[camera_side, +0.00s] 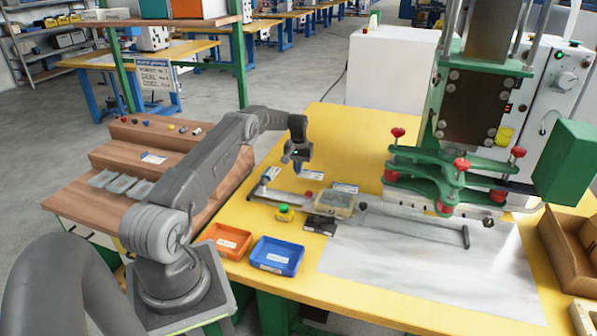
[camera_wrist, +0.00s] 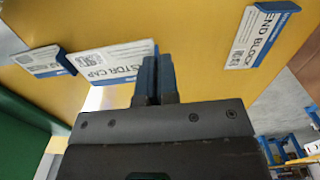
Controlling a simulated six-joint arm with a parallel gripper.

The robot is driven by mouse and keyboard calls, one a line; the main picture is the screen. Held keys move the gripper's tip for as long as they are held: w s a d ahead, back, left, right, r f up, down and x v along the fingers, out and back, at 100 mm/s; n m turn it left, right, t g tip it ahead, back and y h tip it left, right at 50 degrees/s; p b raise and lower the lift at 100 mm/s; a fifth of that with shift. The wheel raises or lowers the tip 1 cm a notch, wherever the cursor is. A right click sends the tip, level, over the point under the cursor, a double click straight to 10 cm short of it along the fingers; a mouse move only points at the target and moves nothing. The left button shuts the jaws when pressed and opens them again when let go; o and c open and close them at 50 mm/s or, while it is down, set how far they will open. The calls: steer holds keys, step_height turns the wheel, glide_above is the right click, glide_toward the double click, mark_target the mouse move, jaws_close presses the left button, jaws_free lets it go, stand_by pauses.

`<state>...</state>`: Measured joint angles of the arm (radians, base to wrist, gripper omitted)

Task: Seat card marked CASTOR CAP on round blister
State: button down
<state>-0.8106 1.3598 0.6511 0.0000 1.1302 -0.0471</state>
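The CASTOR CAP card (camera_wrist: 105,64), white with a blue bar at its right end, is in the wrist view. My gripper (camera_wrist: 157,75) has its two dark fingers close together over that blue end and hides part of it. I cannot tell whether they grip the card or only stand in front of it. In the side view my gripper (camera_side: 297,163) is low over the yellow table, just above a small white card (camera_side: 310,175) whose print is unreadable. Clear blisters (camera_side: 120,183) lie on the wooden stepped rack at left; I cannot tell which is round.
The END BLOCK card (camera_wrist: 258,40) and another card (camera_wrist: 38,63) flank it. A shallow tray (camera_side: 350,207), a green-yellow item (camera_side: 284,212), an orange bin (camera_side: 229,235) and a blue bin (camera_side: 276,267) are nearby. A green press (camera_side: 455,168) stands right.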

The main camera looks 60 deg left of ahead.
steer(key=shift+r, duration=0.3)
steer(key=shift+w+d+r, duration=0.15)
steer(key=shift+d+r, duration=0.1)
steer(key=shift+d, duration=0.1)
steer(key=w+d+r, duration=0.1)
steer(key=d+r, duration=0.3)
steer(key=d, duration=0.4)
step_height(320, 180, up, 3)
glide_above(321, 196)
steer(key=shift+f+m, duration=0.15)
steer(key=shift+m, duration=0.25)
steer(key=shift+s+d+f, duration=0.15)
steer(key=shift+f, duration=2.3)
steer(key=shift+f, duration=0.65)
